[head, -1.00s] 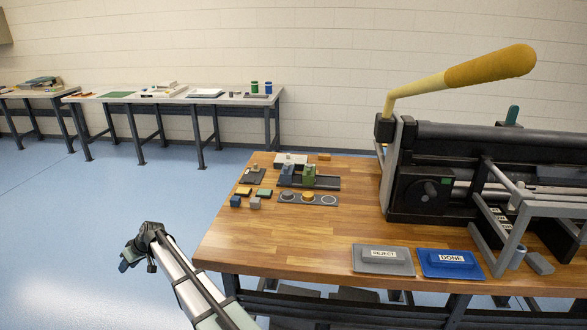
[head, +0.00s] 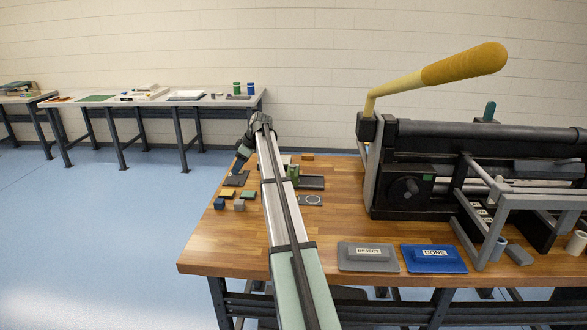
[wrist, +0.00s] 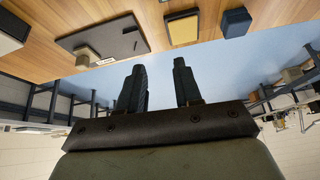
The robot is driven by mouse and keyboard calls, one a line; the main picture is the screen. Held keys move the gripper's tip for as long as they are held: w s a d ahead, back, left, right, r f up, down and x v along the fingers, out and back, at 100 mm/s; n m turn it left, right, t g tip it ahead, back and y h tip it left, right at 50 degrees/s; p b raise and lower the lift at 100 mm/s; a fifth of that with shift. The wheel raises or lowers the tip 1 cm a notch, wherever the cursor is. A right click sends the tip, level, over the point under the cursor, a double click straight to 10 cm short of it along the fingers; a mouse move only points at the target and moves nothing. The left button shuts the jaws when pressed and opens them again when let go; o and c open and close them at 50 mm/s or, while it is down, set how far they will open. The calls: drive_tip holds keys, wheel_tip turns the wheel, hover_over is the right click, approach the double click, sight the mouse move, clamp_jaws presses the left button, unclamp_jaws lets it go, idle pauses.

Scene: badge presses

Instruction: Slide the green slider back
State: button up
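The green slider (head: 294,173) is a small upright green block on a dark grey rail base (head: 312,182) near the table's back left. My arm crosses in front of that base and hides its left part, where the blue block stood earlier. The green slider is not seen in the wrist view.
A dark plate with a small grey block (wrist: 88,55) lies near my gripper. Small coloured blocks (head: 222,200) lie on the left. The black press (head: 415,190) with its yellow lever stands on the right. REJECT (head: 368,257) and DONE (head: 433,259) trays are in front.

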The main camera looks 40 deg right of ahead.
drive_tip(key=s+d+r, duration=0.3)
drive_tip(key=s+d, duration=0.1)
drive_tip(key=d, duration=0.3)
drive_tip(key=s+d+r, duration=0.4)
drive_tip(key=s+d, duration=0.1)
drive_tip(key=d, duration=0.2)
drive_tip(key=n+g, duration=0.1)
approach(292, 169)
drive_tip(key=shift+h, duration=0.4)
drive_tip(key=x, duration=0.8)
drive_tip(key=shift+s+a+f, duration=0.15)
drive_tip(key=shift+a+f, duration=0.05)
drive_tip(key=shift+a, duration=0.3)
drive_tip(key=shift+c, duration=0.3)
clamp_jaws()
